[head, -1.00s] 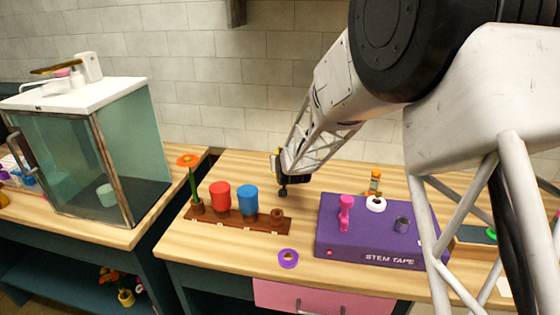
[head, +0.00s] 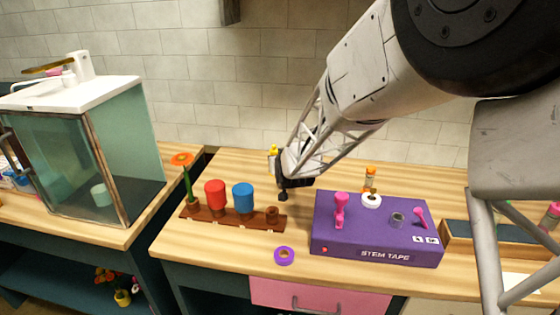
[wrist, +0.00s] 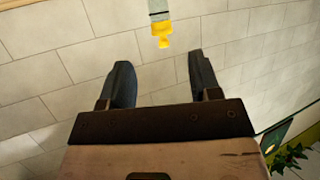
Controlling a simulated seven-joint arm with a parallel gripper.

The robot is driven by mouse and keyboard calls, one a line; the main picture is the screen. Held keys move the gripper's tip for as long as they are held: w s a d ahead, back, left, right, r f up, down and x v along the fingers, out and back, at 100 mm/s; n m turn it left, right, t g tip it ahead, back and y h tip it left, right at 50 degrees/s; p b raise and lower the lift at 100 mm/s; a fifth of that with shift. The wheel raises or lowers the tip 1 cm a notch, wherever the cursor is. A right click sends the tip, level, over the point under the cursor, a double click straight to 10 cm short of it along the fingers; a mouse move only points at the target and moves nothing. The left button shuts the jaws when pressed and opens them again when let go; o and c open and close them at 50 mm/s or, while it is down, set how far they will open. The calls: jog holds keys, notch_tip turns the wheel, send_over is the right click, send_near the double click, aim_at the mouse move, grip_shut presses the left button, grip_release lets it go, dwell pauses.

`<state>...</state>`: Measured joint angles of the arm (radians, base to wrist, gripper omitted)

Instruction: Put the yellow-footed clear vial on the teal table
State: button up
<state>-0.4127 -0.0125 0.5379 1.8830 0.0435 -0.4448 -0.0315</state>
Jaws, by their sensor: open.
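The vial shows in the wrist view as a narrow grey, clear-looking body (wrist: 158,8) with a yellow foot, at the top edge past my fingertips and partly cut off. In the head view a small yellow-topped piece (head: 273,151) beside my gripper looks like the same vial; what holds it up is unclear. My gripper (wrist: 160,78) is open with nothing between its two dark fingers. In the head view my gripper (head: 283,190) is above the wooden worktop, behind the brown rack. Both worktops have dark teal bodies, including the left table (head: 70,265); which one is the teal table is unclear.
The brown rack (head: 228,219) holds an orange flower, a red cup and a blue cup. A purple stem tape box (head: 376,235) stands to the right, with a purple ring (head: 284,256) in front. A glass cabinet (head: 75,165) stands on the left table.

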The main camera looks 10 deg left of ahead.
jog(key=shift+d, duration=0.1)
dwell(0.7)
jog(key=s+d+r+m+g+h, duration=0.15)
jog(key=s+d+r, duration=0.35)
jog(key=s+d, duration=0.5)
jog(key=s+d+r+m+g+h, duration=0.1)
jog(key=s+d+r+g+h, duration=0.3)
jog(key=s+d, duration=0.6)
jog(key=s+d+g, duration=0.1)
jog(key=s+d, duration=0.3)
jog(key=s, duration=0.4)
jog(key=s+d+r+m+g, duration=0.1)
jog(key=s+d, duration=0.3)
jog(key=s, duration=0.5)
jog(key=s+d+m+g, duration=0.1)
jog(key=s+d+g, duration=0.1)
jog(key=s+d, duration=0.3)
jog(key=s, duration=0.4)
jog(key=shift+r, duration=0.4)
